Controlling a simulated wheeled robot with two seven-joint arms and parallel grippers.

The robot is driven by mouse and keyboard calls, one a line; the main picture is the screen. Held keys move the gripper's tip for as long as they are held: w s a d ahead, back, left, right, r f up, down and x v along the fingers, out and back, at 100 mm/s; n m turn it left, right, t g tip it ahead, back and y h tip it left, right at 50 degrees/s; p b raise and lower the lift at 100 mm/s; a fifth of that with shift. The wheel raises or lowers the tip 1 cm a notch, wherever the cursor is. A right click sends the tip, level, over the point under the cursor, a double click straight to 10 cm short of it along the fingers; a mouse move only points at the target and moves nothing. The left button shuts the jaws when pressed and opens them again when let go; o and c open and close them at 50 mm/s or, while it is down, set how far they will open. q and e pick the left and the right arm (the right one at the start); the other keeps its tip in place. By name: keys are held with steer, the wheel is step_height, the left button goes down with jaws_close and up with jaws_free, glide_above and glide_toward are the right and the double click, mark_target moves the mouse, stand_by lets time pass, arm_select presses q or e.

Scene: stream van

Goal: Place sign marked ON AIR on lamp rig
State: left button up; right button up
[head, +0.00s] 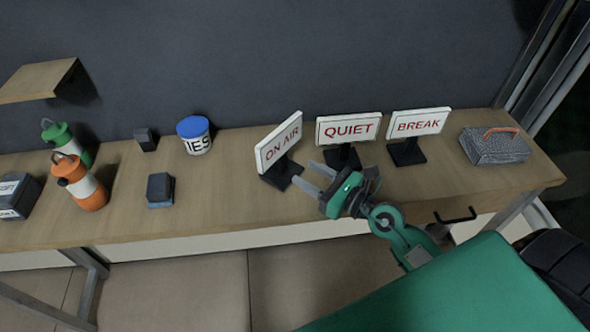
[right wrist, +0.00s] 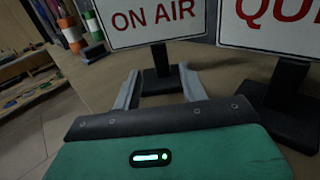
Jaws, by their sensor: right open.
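The ON AIR sign (head: 279,144) is a white board with red letters, standing tilted on a dark stand on the wooden shelf, left of the QUIET sign. In the right wrist view the ON AIR sign (right wrist: 155,17) stands straight ahead, its dark post between my fingers in the picture. My right gripper (head: 312,176) is open in front of the ON AIR sign's base; its two grey fingers (right wrist: 160,85) point at the post, and I cannot tell whether they touch it. My left gripper is not in view. I cannot identify a lamp rig in these views.
The QUIET sign (head: 348,129) and BREAK sign (head: 418,122) stand close to the right. A grey box with an orange handle (head: 494,146) is at the right end. A blue-lidded tub (head: 194,135), dark blocks and two bottles stand left. The shelf left of the ON AIR sign has free room.

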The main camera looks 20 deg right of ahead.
steer(key=shift+b+v, duration=0.35)
steer(key=shift+v, duration=0.9)
